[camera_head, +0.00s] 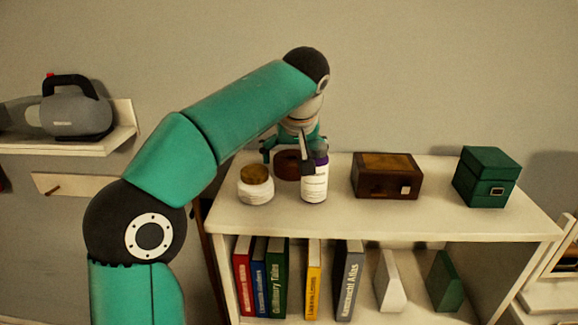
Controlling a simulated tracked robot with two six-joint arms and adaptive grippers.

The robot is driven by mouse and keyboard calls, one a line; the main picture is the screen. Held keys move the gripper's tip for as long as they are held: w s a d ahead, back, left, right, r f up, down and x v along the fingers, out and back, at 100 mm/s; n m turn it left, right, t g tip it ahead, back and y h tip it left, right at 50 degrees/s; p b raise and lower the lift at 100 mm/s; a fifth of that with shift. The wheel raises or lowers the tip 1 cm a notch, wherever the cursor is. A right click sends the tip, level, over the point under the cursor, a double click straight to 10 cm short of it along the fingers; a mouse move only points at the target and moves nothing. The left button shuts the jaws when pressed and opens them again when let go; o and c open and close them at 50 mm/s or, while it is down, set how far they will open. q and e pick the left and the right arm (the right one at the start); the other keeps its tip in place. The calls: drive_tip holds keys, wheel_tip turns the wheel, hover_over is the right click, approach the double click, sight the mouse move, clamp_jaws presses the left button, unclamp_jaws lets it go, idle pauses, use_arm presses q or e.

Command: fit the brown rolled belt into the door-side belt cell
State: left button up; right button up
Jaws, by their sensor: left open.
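A small round brown thing, which looks like the rolled belt (287,166), sits on the white shelf top, partly hidden behind the jar and the bottle. My left gripper (286,155) reaches down over it from behind, open, with one finger at its left and one at its right. I cannot tell whether the fingers touch it. No belt cell can be made out in this view. My right gripper is out of view.
A white jar (256,190) with a brown lid and a white bottle (315,184) stand close in front of the gripper. A wooden box (387,178) and a green box (486,178) stand to the right.

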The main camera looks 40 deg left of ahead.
use_arm(q)
drive_tip(key=shift+w+a+f, duration=0.15)
drive_tip(key=shift+f, duration=0.2)
drive_tip(key=shift+c, duration=0.3)
drive_tip(key=c, duration=1.1)
drive_tip(key=shift+c, duration=0.4)
drive_tip(key=shift+r, duration=0.1)
drive_tip(key=shift+r, duration=0.1)
